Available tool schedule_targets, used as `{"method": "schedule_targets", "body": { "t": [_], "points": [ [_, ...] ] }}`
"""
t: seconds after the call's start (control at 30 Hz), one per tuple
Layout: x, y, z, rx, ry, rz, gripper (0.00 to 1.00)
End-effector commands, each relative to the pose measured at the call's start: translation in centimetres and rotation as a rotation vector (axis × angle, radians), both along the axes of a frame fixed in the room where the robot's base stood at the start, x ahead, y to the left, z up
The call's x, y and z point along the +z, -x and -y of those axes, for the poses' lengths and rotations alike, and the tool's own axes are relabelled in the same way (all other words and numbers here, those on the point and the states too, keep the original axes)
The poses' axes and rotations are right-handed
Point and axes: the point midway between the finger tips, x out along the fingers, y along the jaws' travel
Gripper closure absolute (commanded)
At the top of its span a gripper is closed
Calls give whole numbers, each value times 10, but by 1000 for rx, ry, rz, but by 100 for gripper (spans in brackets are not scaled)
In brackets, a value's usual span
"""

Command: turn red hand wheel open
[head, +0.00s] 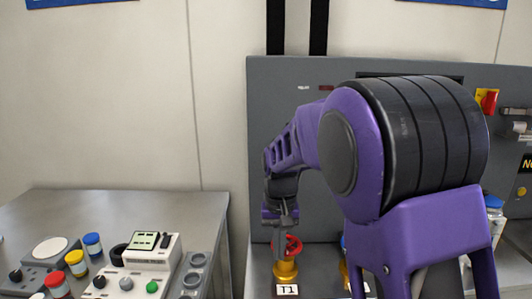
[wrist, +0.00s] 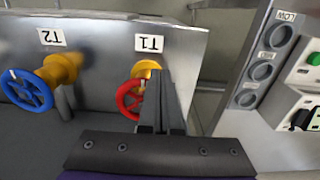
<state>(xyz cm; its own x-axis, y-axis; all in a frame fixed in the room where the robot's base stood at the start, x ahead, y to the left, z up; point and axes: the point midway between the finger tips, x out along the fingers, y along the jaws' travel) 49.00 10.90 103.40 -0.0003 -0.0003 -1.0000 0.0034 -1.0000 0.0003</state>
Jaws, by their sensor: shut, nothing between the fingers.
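The red hand wheel (head: 293,246) sits on a yellow valve body (head: 286,270) above a label T1, low in the middle of the head view. In the wrist view the red wheel (wrist: 128,99) is beside the T1 label, left of my fingers. My gripper (head: 281,250) points down at the wheel, and in the wrist view its closed dark fingers (wrist: 158,85) overlap the wheel's right side. I cannot tell whether they touch the rim or reach between the spokes. Part of the wheel is hidden behind the fingers.
A blue hand wheel (wrist: 28,91) on a yellow valve, labelled T2, stands left in the wrist view. A bench (head: 120,208) at left holds several capped jars, a white device (head: 140,265) and a rack with round holes (head: 192,279). A grey panel (head: 262,130) stands behind.

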Motion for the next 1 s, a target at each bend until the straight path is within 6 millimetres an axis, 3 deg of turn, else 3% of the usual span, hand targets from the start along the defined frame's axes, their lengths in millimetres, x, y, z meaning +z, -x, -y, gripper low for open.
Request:
{"method": "schedule_targets", "body": {
  "t": [1.0],
  "points": [
    [1, 0, 17, -1, 0, 4, 100]
  ]
}}
